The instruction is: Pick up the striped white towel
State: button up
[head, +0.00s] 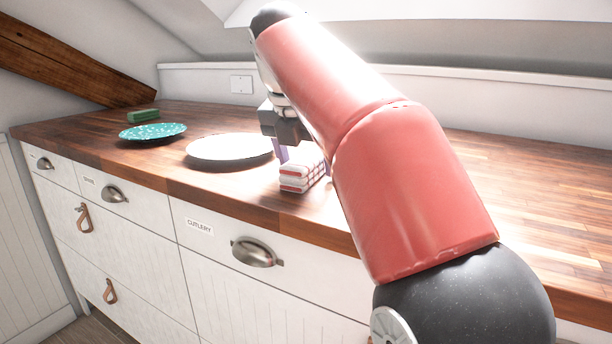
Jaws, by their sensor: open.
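The striped white towel (297,180), folded with red stripes on its layers, sits on the wooden counter near its front edge. Its right part is hidden behind my red arm. My gripper (300,156) points down just above and behind the towel, partly hidden by the arm. Its fingers are open. I cannot tell whether they touch the towel.
A white plate (228,148) lies just left of the towel. A teal speckled plate (152,132) and a green block-like object (142,116) are farther left. The wooden counter (520,205) is clear on the right. Drawers with handles are below.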

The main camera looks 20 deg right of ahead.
aim_at(305, 157)
jog(key=c, duration=1.1)
jog(key=shift+o, duration=0.2)
notch_tip(305, 157, up, 7)
jog(key=p, duration=0.3)
jog(key=shift+r+p, duration=0.15)
jog(key=shift+p, duration=0.15)
jog(key=shift+w+r, duration=0.1)
jog(key=shift+r, duration=1.2)
